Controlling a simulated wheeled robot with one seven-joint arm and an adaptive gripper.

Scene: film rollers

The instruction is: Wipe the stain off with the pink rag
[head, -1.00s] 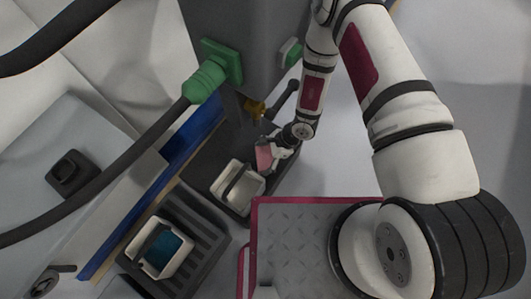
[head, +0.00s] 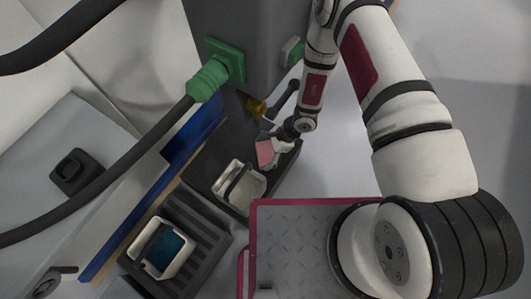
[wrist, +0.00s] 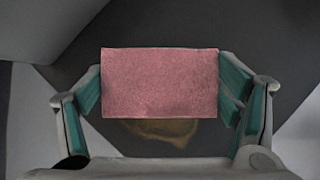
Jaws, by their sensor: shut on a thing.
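The pink rag (wrist: 160,82) is a flat rectangular block held between the two teal-padded fingers of my gripper (wrist: 162,92) in the wrist view. It also shows in the head view (head: 265,152), over the dark tray surface. The stain (wrist: 165,131) is a brownish-yellow patch on the dark surface in the wrist view. The rag covers its upper part, and its lower edge shows just below the rag. I cannot tell whether the rag touches the surface. In the head view my gripper (head: 279,145) is small and partly hides the area around it.
A light container (head: 238,186) stands on the dark tray close to the rag. Another container with blue inside (head: 163,249) sits on a ribbed black rack (head: 205,238).

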